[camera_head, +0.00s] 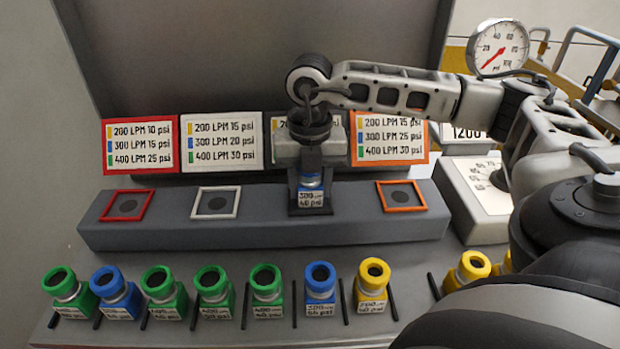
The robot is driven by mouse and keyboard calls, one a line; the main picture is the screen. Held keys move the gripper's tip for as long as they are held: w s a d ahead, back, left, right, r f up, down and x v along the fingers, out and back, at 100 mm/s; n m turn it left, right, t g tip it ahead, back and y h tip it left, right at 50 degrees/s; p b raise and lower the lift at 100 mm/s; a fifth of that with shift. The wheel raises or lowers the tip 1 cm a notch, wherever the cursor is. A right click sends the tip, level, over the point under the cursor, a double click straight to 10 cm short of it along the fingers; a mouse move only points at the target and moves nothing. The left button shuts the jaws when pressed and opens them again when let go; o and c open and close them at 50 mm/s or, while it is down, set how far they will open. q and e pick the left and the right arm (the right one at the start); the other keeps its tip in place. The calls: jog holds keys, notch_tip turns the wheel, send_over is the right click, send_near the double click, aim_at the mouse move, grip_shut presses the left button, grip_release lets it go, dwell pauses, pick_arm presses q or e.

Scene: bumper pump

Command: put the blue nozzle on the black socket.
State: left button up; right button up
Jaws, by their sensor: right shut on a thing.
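My right gripper (311,168) reaches in from the right and points down over the long grey block. It is shut on a blue nozzle (311,198) with a white label that appears to read 300 LPM 40 psi. The nozzle is upright, in front of or over the black socket (293,208), of which only dark edges show around it. I cannot tell whether the nozzle touches the socket or hangs just above it. The gripper hides the nozzle's top. My left gripper is not in view.
Red (104,217), white (194,215) and orange (381,210) framed sockets on the grey block are empty. Label boards stand behind. In front is a row of green, blue and yellow nozzles (320,285) between thin black dividers. A gauge (498,48) stands at back right.

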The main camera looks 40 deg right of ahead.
jog(key=o, duration=1.1)
jog(key=shift+f, duration=0.1)
jog(key=shift+r+p, duration=0.3)
jog(key=shift+r, duration=0.35)
notch_tip(320, 180, up, 11)
jog(key=shift+r, duration=0.1)
